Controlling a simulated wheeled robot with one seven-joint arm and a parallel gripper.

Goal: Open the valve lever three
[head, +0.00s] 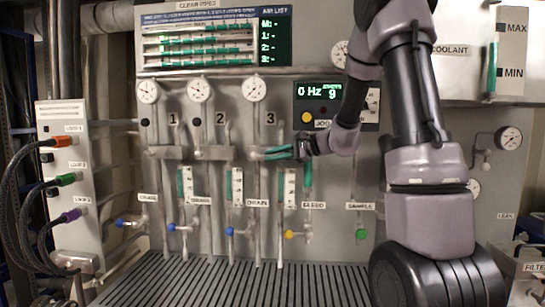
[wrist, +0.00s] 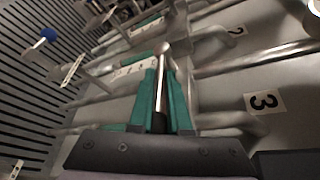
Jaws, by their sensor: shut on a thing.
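The label "3" (head: 270,118) marks the third valve column on the grey panel in the head view; it also shows at the right of the wrist view (wrist: 263,102). My gripper (head: 262,153), with teal fingers, is at that column just below the label. In the wrist view my gripper (wrist: 163,75) is shut on the metal valve lever three (wrist: 162,48), whose rounded end shows between the fingertips. The rest of the lever is partly hidden by the fingers, and its exact angle is hard to tell.
Valve columns labelled "1" (head: 173,119) and "2" (head: 220,119) stand to the left. Below are small coloured valves, such as a yellow one (head: 289,234), and a slatted floor (head: 225,285). A pump display (head: 318,91) sits above and right of the gripper.

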